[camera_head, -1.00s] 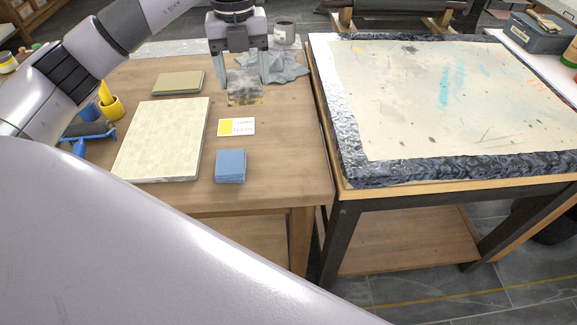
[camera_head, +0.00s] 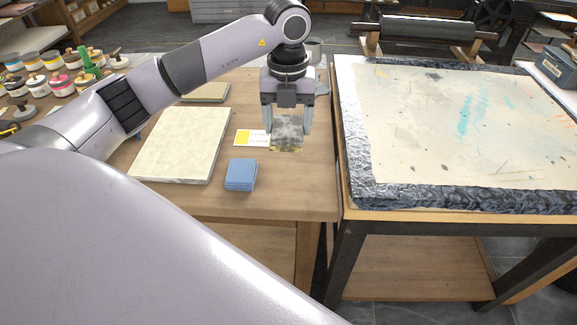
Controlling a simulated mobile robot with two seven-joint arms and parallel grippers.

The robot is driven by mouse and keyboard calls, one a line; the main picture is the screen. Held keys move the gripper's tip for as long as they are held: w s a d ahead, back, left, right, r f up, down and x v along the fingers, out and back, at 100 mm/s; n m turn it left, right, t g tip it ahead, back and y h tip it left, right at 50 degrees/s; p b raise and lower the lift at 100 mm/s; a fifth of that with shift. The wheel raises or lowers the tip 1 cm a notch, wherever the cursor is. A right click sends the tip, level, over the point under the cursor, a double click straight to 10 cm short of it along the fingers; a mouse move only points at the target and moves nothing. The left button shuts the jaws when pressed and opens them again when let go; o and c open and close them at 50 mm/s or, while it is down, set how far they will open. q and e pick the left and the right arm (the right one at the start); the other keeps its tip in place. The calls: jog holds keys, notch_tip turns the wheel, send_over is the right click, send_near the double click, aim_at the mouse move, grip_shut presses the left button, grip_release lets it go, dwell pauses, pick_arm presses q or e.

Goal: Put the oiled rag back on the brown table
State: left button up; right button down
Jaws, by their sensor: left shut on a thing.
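My left gripper (camera_head: 287,130) points down over the right part of the brown table (camera_head: 276,202). It is shut on the oiled rag (camera_head: 287,136), a grey cloth with dark and yellowish stains that shows between the fingers. The rag's lower edge is close to the tabletop in the picture; I cannot tell whether it touches. The rag overlaps the right end of a yellow and white card (camera_head: 247,138) in the view. My right gripper is not in view.
A pale slab (camera_head: 183,147) and a blue pad stack (camera_head: 240,174) lie left of the rag. A khaki block (camera_head: 206,92) lies behind. A foil-edged table with a stained sheet (camera_head: 450,120) stands at the right. The brown table's front right is clear.

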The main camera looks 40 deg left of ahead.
pick_arm(q)
notch_tip(320, 180, down, 12)
jog(key=shift+f, duration=0.2)
dwell(0.4)
jog(key=shift+f, duration=0.2)
jog(key=o, duration=1)
jog(key=shift+r, duration=0.2)
jog(key=shift+r, duration=0.25)
notch_tip(320, 180, up, 12)
jog(key=shift+f, duration=0.2)
